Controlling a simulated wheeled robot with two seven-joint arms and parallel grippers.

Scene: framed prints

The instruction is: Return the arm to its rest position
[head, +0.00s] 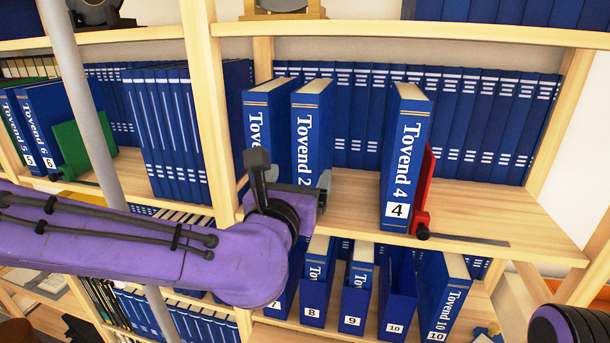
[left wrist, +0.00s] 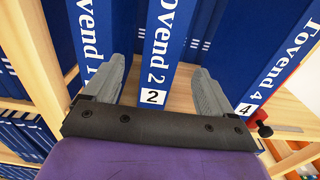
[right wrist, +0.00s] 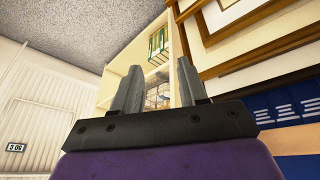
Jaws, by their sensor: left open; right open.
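My purple left arm reaches in from the left in the head view. Its gripper (head: 290,190) is at the front of the upper shelf, by the binder Tovend 2 (head: 312,130). In the left wrist view my left gripper (left wrist: 158,90) is open, and the spine of Tovend 2 (left wrist: 166,45) shows between its fingers. I cannot tell if the fingers touch the binder. My right gripper (right wrist: 158,88) is open and empty in the right wrist view, pointing at a distant bookcase. In the head view, a purple part of mine shows at the lower right.
Another Tovend binder (head: 258,130) stands left of Tovend 2. Tovend 4 (head: 408,160) stands to the right, against a red bookend (head: 424,195). Shelf between them is bare. More binders stand on the lower shelf (head: 480,300). A wooden upright (head: 205,90) is left of the gripper.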

